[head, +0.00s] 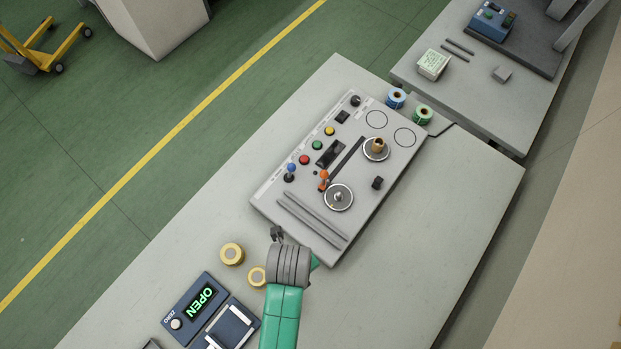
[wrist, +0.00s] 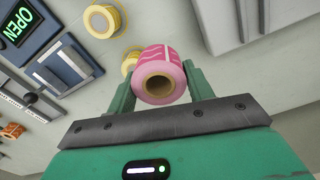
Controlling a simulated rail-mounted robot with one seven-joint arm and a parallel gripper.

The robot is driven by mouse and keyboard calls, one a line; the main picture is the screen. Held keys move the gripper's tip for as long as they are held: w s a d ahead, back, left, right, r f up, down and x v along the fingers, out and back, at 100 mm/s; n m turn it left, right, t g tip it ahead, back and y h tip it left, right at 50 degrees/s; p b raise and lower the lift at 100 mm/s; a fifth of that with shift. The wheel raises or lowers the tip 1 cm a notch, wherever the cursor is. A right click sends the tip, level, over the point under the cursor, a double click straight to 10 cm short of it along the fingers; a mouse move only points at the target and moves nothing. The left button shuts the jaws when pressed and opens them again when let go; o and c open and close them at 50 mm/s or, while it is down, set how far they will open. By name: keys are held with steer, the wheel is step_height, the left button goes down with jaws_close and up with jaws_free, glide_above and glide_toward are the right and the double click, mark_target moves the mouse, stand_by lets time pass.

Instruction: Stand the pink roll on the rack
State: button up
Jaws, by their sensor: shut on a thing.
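The pink roll (wrist: 163,72) shows in the wrist view, its brown core facing the camera. My gripper (wrist: 160,84) is shut on it, with one green finger on each side. In the head view my arm covers the gripper and the pink roll, near the lower left corner of the control machine. What seems to be the rack (head: 440,126) is a grey plate at the machine's upper right end. A blue roll (head: 396,98) and a green roll (head: 423,113) stand there. The rack does not show in the wrist view.
The control machine (head: 375,185) has knobs, buttons and two spindles. Yellow rolls (head: 232,254) and a blue device reading OPEN (head: 197,302) are at lower left. The table (head: 450,215) right of the machine is clear.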

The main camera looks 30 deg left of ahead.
steer(key=w+a, duration=0.1)
steer(key=w, duration=0.4)
steer(key=w+a+f, duration=0.1)
steer(key=w, duration=0.4)
steer(key=w+a+b, duration=0.1)
steer(key=w, duration=0.4)
steer(key=shift+a+f, duration=0.15)
steer(key=shift+f, duration=0.05)
steer(key=shift+w+a+f+b, duration=0.1)
steer(key=shift+w+f+b, duration=0.1)
steer(key=shift+f, duration=0.7)
steer(key=shift+w+f+b, duration=0.1)
steer(key=shift+w+f, duration=0.05)
steer(key=shift+f, duration=0.75)
steer(key=shift+f, duration=0.2)
steer(key=o, duration=1)
step_height(320, 180, up, 12)
steer(key=shift+r+p, duration=0.25)
steer(key=shift+p, duration=0.55)
